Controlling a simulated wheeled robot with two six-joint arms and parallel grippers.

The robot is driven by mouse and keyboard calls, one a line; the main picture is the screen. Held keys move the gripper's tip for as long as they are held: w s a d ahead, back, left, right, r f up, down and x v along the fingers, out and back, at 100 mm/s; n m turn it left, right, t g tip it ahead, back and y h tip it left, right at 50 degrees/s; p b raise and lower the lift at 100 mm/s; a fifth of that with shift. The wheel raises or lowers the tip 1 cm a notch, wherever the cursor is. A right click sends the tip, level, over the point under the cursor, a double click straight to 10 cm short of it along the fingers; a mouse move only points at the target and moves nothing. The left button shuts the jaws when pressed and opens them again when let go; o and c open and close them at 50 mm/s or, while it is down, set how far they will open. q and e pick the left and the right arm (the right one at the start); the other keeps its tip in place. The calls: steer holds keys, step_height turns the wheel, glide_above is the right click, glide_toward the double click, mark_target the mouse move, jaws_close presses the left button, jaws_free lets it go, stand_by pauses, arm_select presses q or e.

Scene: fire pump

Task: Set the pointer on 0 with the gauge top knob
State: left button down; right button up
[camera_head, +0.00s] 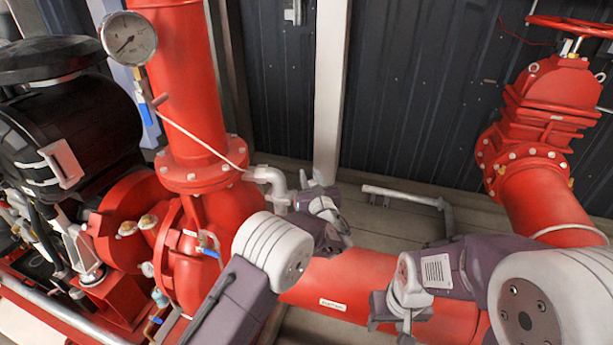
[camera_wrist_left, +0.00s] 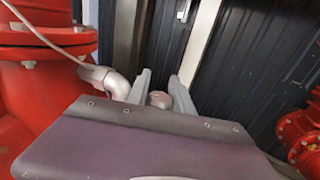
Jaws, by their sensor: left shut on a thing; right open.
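A round white-faced gauge (camera_head: 129,38) with a dark pointer stands at the upper left of the head view, in front of the red vertical pipe. Its numbers are too small to read, and I cannot make out a knob on its top. My left gripper (camera_head: 317,180) is well to the right of and below this gauge, near a grey elbow pipe. In the left wrist view (camera_wrist_left: 160,82) its fingers stand on both sides of a small round knob-like thing (camera_wrist_left: 160,99), mostly hidden by the gripper body. My right gripper (camera_head: 403,325) is open and empty over the red horizontal pipe.
The grey elbow pipe (camera_head: 275,182) is close left of my left gripper. A blue-handled valve (camera_head: 149,113) hangs below the gauge. A large red valve (camera_head: 555,100) stands at the right, a black engine (camera_head: 65,120) at the left.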

arm_select(q)
steer(key=n+g+y, duration=0.1)
steer(key=y, duration=0.1)
steer(key=n+g+y+b, duration=0.1)
steer(key=n+y, duration=0.1)
steer(key=a+n+y, duration=0.1)
steer(key=y, duration=0.1)
steer(key=shift+s+r+n+g+y, duration=0.2)
steer(key=shift+r+n+g+y, duration=0.1)
steer(key=shift+g, duration=0.1)
steer(key=shift+a, duration=0.1)
steer(key=shift+r, duration=0.1)
steer(key=c, duration=1.1)
jaws_free()
steer(key=shift+s+a, duration=0.1)
